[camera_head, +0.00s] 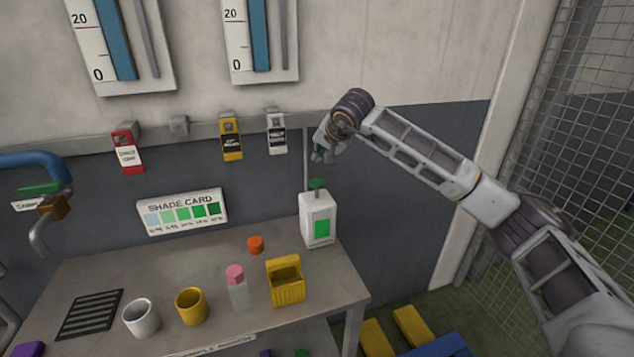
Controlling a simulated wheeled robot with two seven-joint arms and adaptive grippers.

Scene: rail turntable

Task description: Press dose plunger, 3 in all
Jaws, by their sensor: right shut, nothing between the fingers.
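A white dispenser box (318,219) with a green window stands at the back right of the bench. The green plunger knob (318,184) sits on top of it. My right gripper (318,157) is just above the knob, pointing down, shut and empty. A gap shows between the fingertips and the knob. A shade card (182,212) with blue to green patches stands at the back of the bench. My left gripper is not in view.
Tags hang on the rail behind. A mesh fence (545,150) is at right.

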